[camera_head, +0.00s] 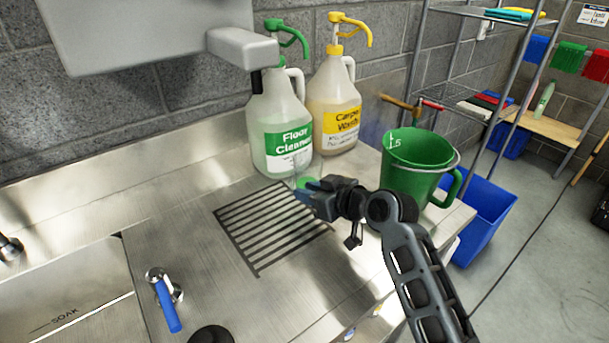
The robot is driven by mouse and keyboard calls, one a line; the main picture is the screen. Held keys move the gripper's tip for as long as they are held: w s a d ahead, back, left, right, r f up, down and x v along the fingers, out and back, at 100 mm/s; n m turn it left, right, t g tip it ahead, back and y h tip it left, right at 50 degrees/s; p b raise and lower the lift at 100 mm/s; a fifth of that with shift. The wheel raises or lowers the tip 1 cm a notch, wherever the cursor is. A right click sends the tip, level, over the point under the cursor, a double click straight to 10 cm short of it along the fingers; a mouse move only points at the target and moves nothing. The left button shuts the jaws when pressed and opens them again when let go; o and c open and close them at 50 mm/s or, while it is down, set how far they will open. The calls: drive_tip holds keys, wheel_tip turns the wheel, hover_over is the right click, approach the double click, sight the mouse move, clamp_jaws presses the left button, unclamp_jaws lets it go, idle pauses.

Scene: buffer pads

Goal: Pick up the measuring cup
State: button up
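A small clear cup-like thing with a green patch (305,181), apparently the measuring cup, is at the tip of my gripper (308,196). It stands in front of the floor cleaner jug, near the back edge of the black striped grate. It is mostly see-through and partly hidden by my gripper, so its outline is hard to make out. My gripper reaches in from the lower right, low over the counter. Its fingers overlap the cup in the picture. I cannot tell whether they touch it or how far they are open.
The floor cleaner jug (281,125) and carpet wash jug (333,105) stand close behind. A green bucket (415,165) is right of my gripper. The striped grate (268,232) and metal counter (190,215) are clear at left. A blue-handled tap (168,305) is nearer.

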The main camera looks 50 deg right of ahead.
sight(303, 178)
drive_tip(key=shift+a+p+x, duration=0.2)
drive_tip(key=shift+p+x, duration=0.3)
drive_tip(key=shift+x, duration=1.85)
drive_tip(key=shift+c, duration=0.3)
clamp_jaws()
